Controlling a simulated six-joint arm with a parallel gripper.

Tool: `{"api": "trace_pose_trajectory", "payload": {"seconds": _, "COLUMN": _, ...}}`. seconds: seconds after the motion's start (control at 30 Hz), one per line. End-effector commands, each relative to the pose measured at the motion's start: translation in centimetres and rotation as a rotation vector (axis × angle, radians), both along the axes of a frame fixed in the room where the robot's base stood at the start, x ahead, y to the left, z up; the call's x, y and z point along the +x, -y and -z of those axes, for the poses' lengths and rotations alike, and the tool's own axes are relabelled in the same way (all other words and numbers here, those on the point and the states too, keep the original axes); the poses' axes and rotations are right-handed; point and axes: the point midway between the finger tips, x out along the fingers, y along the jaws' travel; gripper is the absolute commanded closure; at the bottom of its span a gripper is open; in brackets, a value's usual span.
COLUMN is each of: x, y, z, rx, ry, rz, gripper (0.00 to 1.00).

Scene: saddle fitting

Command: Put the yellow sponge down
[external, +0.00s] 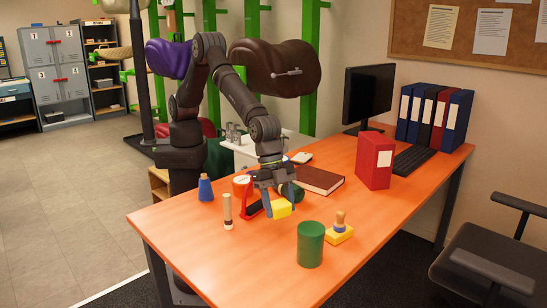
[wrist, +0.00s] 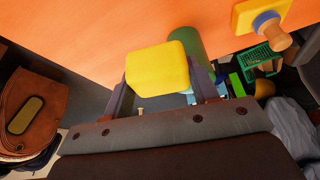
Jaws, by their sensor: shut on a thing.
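My gripper (external: 279,208) is over the orange table (external: 170,235) with its fingers pointing down. It is shut on the yellow sponge (external: 281,211), a small block held between the fingertips. The sponge also shows in the wrist view (wrist: 158,66), between the two dark fingers. In the external view the sponge is close to the tabletop; I cannot tell whether it touches it. The fingers hide part of its back.
A green cylinder (external: 311,246) and a yellow block with a wooden knob (external: 340,233) stand to the right. The front-left tabletop is clear.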

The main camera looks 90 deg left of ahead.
Motion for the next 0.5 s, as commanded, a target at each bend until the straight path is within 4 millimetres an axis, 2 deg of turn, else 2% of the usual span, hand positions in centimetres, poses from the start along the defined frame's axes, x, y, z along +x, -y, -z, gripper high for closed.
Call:
{"api": "trace_pose_trajectory", "payload": {"seconds": 0.03, "x": -2.0, "y": 2.5, "z": 0.1, "rx": -0.001, "ry": 0.0, "rz": 0.025, "gripper": 0.68}}
{"api": "trace_pose_trajectory", "payload": {"seconds": 0.2, "x": -8.3, "y": 9.0, "z": 0.1, "rx": -0.001, "ry": 0.001, "rz": 0.079, "gripper": 0.68}}
{"api": "trace_pose_trajectory", "payload": {"seconds": 0.33, "x": -12.6, "y": 12.6, "z": 0.0, "rx": -0.001, "ry": 0.003, "rz": 0.108, "gripper": 0.68}}
{"api": "trace_pose_trajectory", "payload": {"seconds": 0.5, "x": -16.3, "y": 15.2, "z": -0.1, "rx": -0.001, "ry": 0.006, "rz": 0.131, "gripper": 0.68}}
